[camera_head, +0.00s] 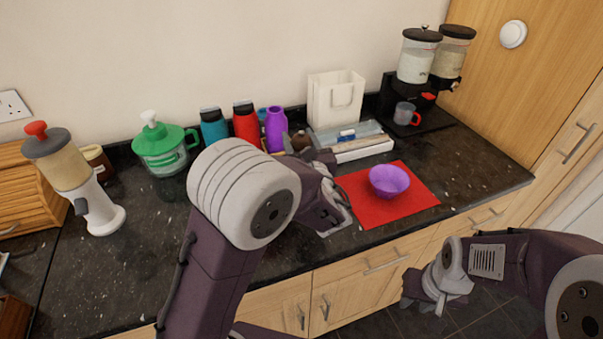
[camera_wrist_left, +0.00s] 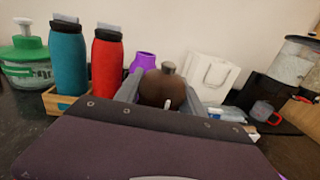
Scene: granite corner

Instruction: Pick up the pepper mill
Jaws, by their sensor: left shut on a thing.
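The pepper mill (camera_wrist_left: 162,90) has a round dark brown top with a small grey knob. In the left wrist view it stands between the two grey fingers of my left gripper (camera_wrist_left: 163,96), which is shut on it. In the head view its brown top (camera_head: 301,142) shows near the left gripper (camera_head: 303,147), above the counter. My left forearm and wrist hide its lower part, so I cannot tell whether it touches the counter. My right gripper (camera_head: 432,294) is low in front of the cabinets, apart from the mill; its finger opening is unclear.
A teal bottle (camera_head: 214,128), red bottle (camera_head: 246,122) and purple bottle (camera_head: 276,129) stand behind the left gripper. A white bag (camera_head: 335,98) is at the back. A purple bowl (camera_head: 389,181) sits on a red mat (camera_head: 372,213) to the right. Dispensers (camera_head: 418,58) stand in the corner.

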